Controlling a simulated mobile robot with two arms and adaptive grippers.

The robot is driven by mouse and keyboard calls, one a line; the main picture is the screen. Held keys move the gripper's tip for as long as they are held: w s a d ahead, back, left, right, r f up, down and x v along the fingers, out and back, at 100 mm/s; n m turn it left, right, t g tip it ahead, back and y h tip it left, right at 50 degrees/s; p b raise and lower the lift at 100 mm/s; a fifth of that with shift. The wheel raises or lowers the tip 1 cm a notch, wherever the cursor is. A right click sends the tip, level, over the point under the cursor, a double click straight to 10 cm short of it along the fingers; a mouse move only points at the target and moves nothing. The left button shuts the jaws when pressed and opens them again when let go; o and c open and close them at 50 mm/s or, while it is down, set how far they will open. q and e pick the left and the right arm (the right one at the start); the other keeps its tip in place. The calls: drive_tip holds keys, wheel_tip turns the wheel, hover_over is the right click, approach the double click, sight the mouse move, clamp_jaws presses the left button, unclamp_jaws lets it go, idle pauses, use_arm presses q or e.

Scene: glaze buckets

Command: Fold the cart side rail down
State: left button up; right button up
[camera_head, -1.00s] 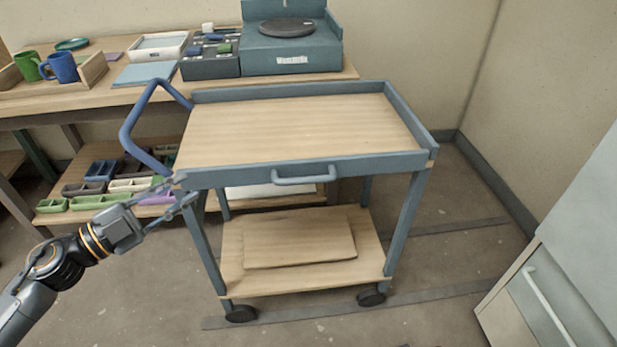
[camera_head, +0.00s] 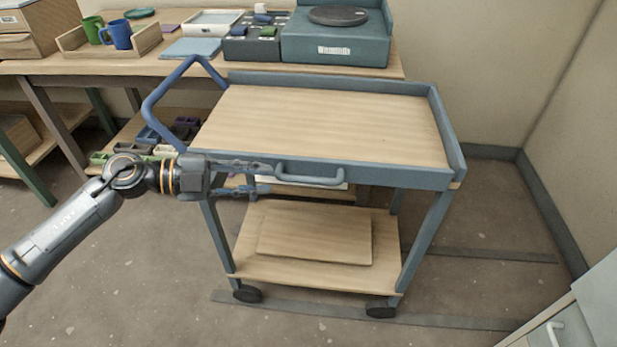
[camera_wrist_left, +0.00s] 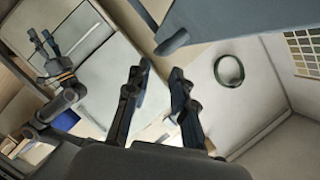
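The cart (camera_head: 227,251) has a blue-grey frame and a wooden top. Its near side rail (camera_head: 390,178) is upright along the front edge, with a U-shaped handle (camera_head: 312,180) on it. My left gripper (camera_head: 266,179) is open and empty in front of the rail, its fingertips just left of the handle. I cannot tell whether a finger touches the handle. In the left wrist view my left gripper (camera_wrist_left: 157,76) shows its two fingers apart, with a blue-grey panel above right. My right gripper (camera_wrist_left: 42,38) appears there at the upper left, its fingers apart.
A blue looped push handle (camera_head: 150,105) rises at the cart's left end. Behind stands a workbench (camera_head: 75,66) with mugs, trays and a teal wheel unit (camera_head: 335,45). A cabinet (camera_head: 565,325) stands at the lower right. Floor in front of the cart is clear.

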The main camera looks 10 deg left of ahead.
sight(295, 179)
use_arm(q)
drive_tip(key=x, duration=0.9)
drive_tip(key=shift+w+d, duration=0.1)
drive_tip(key=shift+d, duration=0.2)
use_arm(e)
drive_tip(key=shift+s+d+r, duration=0.1)
drive_tip(key=shift+r, duration=0.6)
use_arm(q)
clamp_jaws()
use_arm(e)
drive_tip(key=shift+r, duration=0.1)
